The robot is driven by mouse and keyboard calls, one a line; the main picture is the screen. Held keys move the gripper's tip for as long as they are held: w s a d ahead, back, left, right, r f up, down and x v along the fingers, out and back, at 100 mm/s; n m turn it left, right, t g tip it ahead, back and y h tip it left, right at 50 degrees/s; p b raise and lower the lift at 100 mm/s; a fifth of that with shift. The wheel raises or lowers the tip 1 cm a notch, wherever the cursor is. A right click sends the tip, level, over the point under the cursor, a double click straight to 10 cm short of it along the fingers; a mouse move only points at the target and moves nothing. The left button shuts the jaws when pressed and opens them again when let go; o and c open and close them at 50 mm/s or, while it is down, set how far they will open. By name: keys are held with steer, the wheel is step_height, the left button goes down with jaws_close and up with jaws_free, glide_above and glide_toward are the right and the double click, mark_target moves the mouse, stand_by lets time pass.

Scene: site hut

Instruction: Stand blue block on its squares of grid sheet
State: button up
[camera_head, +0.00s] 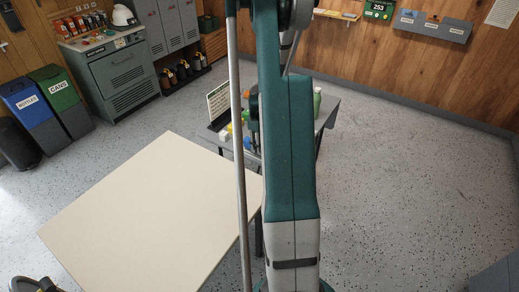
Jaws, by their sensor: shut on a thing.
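My gripper (253,149) is small and dark in the head view, over the grey table (327,116) and mostly behind my own arm. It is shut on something. A small blue patch (247,143) shows at its fingers and looks like part of the blue block; the rest is hidden. I cannot tell whether the block is upright or touching the table. The grid sheet cannot be made out; my arm covers the middle of the table.
A white block (224,135), a yellow thing (229,128) and an upright sign (219,100) stand at the table's left. A green bottle (316,101) stands at its right. A large bare cream tabletop (150,215) lies nearer, at the left.

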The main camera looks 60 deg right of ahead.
steer(key=shift+f, duration=0.65)
steer(key=shift+f, duration=0.15)
steer(key=o, duration=1)
steer(key=shift+r, duration=0.2)
steer(key=shift+r+p, duration=0.8)
steer(key=shift+r, duration=5.2)
